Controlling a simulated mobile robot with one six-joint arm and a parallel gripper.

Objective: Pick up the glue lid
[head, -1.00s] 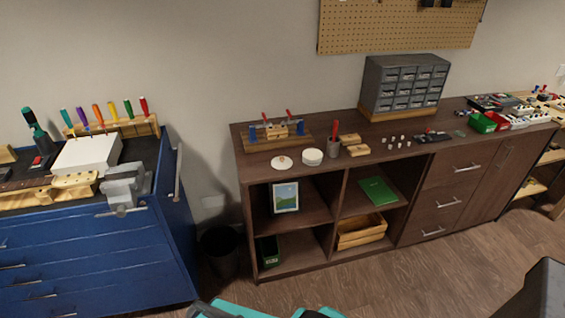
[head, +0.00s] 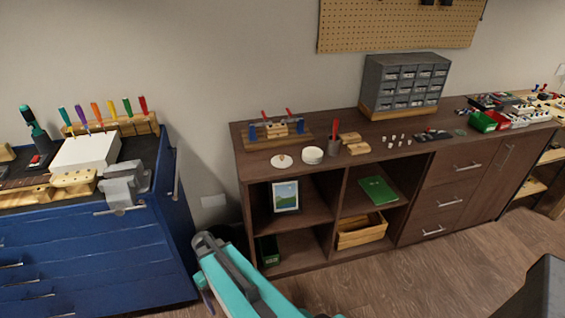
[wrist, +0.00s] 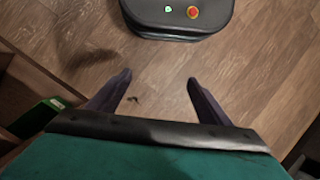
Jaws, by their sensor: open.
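The likely glue lid is a white round disc with a small knob (head: 281,161). It lies flat near the front left edge of the brown cabinet top in the head view. A white round pot or stack (head: 312,155) stands just right of it, apart from it. My gripper (wrist: 160,77) is open and empty in the wrist view, with bare floor between its fingers. My teal arm is low in front of the cabinet in the head view, below and apart from the lid. The lid is not in the wrist view.
A blue tool chest (head: 90,250) stands left. A green box (wrist: 38,117) shows at left in the wrist view.

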